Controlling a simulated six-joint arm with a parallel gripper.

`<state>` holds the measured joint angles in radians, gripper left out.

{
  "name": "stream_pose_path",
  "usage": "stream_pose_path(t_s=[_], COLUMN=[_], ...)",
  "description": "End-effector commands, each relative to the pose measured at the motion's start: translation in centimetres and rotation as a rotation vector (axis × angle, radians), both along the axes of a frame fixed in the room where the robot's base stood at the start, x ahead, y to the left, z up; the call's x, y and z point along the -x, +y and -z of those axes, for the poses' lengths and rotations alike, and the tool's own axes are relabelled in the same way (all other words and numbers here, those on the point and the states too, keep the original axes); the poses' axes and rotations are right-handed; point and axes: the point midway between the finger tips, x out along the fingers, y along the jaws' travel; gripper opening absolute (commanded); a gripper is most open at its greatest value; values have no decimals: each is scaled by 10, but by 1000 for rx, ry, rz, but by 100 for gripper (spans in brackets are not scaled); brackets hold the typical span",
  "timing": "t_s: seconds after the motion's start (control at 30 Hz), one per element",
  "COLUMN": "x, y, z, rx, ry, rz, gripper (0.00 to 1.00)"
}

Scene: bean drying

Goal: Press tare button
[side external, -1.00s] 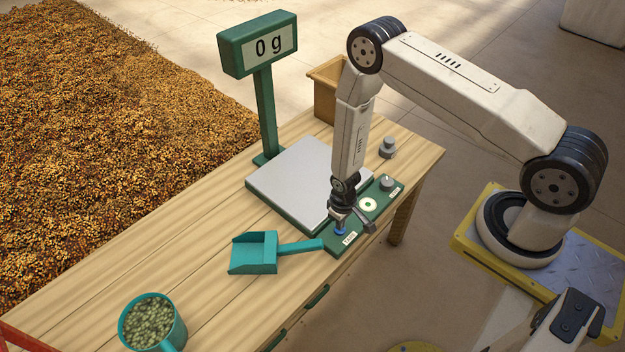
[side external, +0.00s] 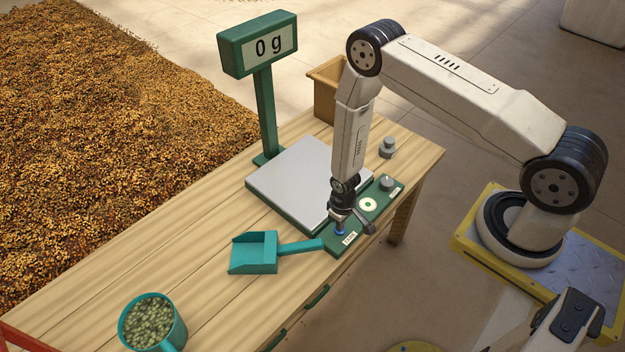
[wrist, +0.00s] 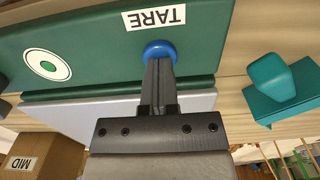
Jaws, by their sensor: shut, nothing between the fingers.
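The blue tare button (wrist: 160,49) sits on the scale's green control panel (wrist: 100,40), beside a white TARE label (wrist: 154,17). My gripper (wrist: 159,65) is shut and empty, with its fingertips at the button in the wrist view. Whether they press it down or only touch it, I cannot tell. In the side external view my gripper (side external: 341,228) is over the near end of the panel, and the button (side external: 339,233) shows just under the fingertips. The scale display (side external: 270,45) reads 0 g. The grey weighing plate (side external: 290,185) is bare.
A teal scoop (side external: 255,253) lies on the wooden table (side external: 200,250), its handle reaching the panel. A teal cup (side external: 178,330) of green beans stands at the front left. A knob (side external: 387,183) is on the panel.

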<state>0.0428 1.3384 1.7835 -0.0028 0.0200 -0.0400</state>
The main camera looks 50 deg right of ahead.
Motion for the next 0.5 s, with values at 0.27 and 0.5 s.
stream_pose_path(t_s=[0.27,0.5], x=[0,0], y=[0,0], z=[1,5], rx=[0,0], ry=[0,0], rz=[0,0], gripper=[0,0])
